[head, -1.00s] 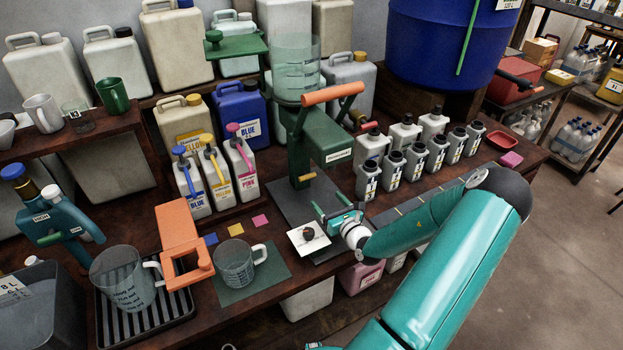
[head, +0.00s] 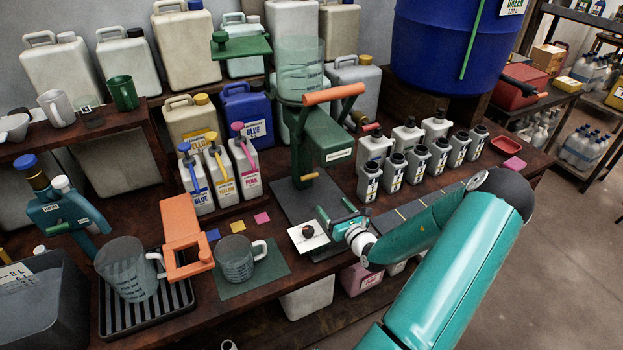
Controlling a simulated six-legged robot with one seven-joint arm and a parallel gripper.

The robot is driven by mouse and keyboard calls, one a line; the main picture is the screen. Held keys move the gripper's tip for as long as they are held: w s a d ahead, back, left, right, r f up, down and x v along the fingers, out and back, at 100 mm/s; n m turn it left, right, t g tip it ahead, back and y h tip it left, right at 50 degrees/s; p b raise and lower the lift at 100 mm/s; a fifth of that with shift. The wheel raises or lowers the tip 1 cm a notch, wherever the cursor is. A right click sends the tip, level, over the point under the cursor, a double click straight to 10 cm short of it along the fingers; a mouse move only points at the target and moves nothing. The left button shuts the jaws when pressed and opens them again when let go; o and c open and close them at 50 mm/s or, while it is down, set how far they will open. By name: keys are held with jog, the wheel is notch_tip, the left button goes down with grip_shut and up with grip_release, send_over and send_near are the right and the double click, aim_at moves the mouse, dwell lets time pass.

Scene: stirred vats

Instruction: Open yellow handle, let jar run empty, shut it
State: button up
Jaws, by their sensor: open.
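The clear jar (head: 301,72) sits on top of a green stand (head: 325,138) at the back middle of the bench. It looks faintly tinted; I cannot make out a liquid level. A small yellow handle (head: 309,178) sticks out low on the front of the stand's post. An orange lever (head: 333,94) crosses the stand just below the jar. My gripper (head: 332,219) is open and seems empty. It is in front of the stand, below and right of the yellow handle and apart from it.
A white card (head: 308,245) with a dark round thing lies beside my gripper. A measuring jug (head: 238,261) stands on a green mat (head: 275,272) left of it, near an orange bracket (head: 183,225). Another jug (head: 128,272) stands on a ribbed tray (head: 180,311). Several small bottles (head: 395,170) line the right.

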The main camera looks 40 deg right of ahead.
jog(key=shift+s, duration=0.2)
jog(key=shift+w+a+f, duration=0.1)
jog(key=shift+w, duration=0.05)
jog(key=shift+a+f+m, duration=0.1)
jog(key=shift+f+m, duration=0.1)
jog(key=shift+m, duration=0.3)
jog(key=shift+w, duration=0.15)
